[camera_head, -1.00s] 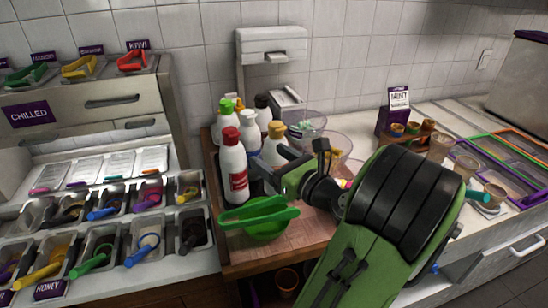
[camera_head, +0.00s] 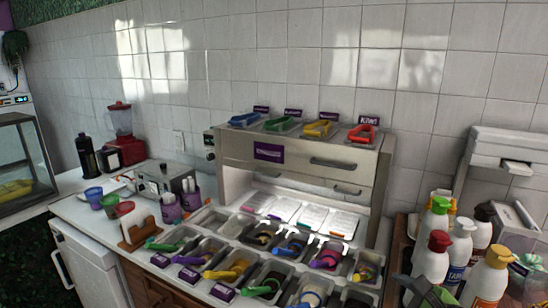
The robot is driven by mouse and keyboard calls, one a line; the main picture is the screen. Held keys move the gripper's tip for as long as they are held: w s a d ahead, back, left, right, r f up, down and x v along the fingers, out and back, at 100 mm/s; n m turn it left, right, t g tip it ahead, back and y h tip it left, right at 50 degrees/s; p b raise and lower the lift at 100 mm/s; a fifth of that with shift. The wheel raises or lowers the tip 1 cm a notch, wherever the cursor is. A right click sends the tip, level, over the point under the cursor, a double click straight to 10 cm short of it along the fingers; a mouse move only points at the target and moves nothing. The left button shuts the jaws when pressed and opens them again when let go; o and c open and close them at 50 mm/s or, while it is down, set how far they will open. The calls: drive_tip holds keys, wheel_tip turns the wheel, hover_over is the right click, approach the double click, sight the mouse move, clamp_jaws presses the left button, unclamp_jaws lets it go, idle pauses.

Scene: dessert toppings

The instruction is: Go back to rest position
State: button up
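A green and grey shape shows at the bottom edge on the right, in front of the red-capped white bottle (camera_head: 431,264). It looks like part of my gripper (camera_head: 424,290), but it is cut off by the frame. Its fingertips cannot be made out, nor whether it holds anything. The rest of my arm is out of view.
The topping station (camera_head: 304,150) stands at the centre, with several tongs on top and bins of scoops below. Several bottles stand at the right.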

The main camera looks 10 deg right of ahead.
drive_tip(key=s+a+f+n+g+p, duration=0.15)
drive_tip(key=a+n+g, duration=0.35)
drive_tip(key=a+n, duration=0.75)
drive_tip(key=s+a+r+n+g, duration=0.1)
drive_tip(key=s+a+r+n, duration=0.1)
drive_tip(key=s+n, duration=0.4)
drive_tip(key=s+a+r+n+g+h+p, duration=0.1)
drive_tip(key=s+a+r+n, duration=0.1)
drive_tip(key=s+n, duration=0.3)
drive_tip(key=n, duration=0.3)
drive_tip(key=shift+s+a, duration=0.3)
drive_tip(key=shift+s, duration=0.1)
